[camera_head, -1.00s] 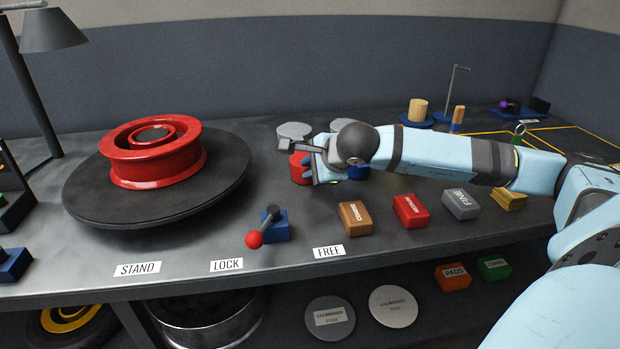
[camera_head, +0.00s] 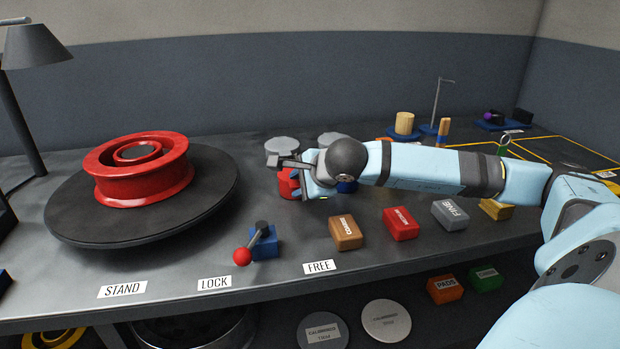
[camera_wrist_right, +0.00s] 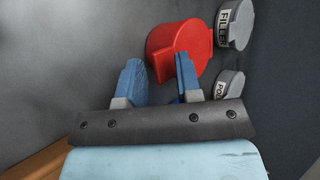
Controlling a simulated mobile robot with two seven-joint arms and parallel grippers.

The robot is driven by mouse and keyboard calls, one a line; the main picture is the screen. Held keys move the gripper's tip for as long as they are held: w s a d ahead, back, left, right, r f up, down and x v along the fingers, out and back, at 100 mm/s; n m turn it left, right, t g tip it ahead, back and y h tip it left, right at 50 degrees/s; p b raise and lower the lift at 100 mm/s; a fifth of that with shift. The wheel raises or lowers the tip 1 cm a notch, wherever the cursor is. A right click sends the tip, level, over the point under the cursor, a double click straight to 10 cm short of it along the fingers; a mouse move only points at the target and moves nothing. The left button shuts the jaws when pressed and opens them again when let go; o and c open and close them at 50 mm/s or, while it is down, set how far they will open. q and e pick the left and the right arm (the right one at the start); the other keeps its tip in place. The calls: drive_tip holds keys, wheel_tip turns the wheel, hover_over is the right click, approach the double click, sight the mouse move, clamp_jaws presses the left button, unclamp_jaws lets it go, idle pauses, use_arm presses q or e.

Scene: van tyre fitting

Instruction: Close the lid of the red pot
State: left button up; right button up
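The red pot (camera_head: 287,186) stands on the bench beside my right gripper, which partly hides it in the head view. In the right wrist view the red pot (camera_wrist_right: 176,42) shows a round red top with a tab; I cannot tell whether its lid is up or down. My right gripper (camera_head: 305,184) is at the pot's right side, low over the bench. In the right wrist view the gripper (camera_wrist_right: 158,78) has its fingers apart with nothing between them; one finger overlaps the pot's edge. Contact cannot be told. My left gripper is out of view.
Two grey tins stand behind the pot, one labelled FILLER (camera_wrist_right: 235,24). A blue item (camera_head: 347,187) is partly hidden behind my gripper. A lever (camera_head: 262,242), an orange block (camera_head: 345,233) and a red block (camera_head: 400,224) stand in front. A turntable (camera_head: 215,190) bears a red wheel rim.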

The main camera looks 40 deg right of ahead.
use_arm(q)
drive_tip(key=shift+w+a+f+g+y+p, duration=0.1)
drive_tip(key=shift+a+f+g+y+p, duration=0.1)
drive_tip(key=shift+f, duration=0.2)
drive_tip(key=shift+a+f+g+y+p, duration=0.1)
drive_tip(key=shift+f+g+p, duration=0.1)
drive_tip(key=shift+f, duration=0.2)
use_arm(e)
drive_tip(key=v, duration=1.3)
drive_tip(key=shift+s+r, duration=0.2)
drive_tip(key=shift+r, duration=0.05)
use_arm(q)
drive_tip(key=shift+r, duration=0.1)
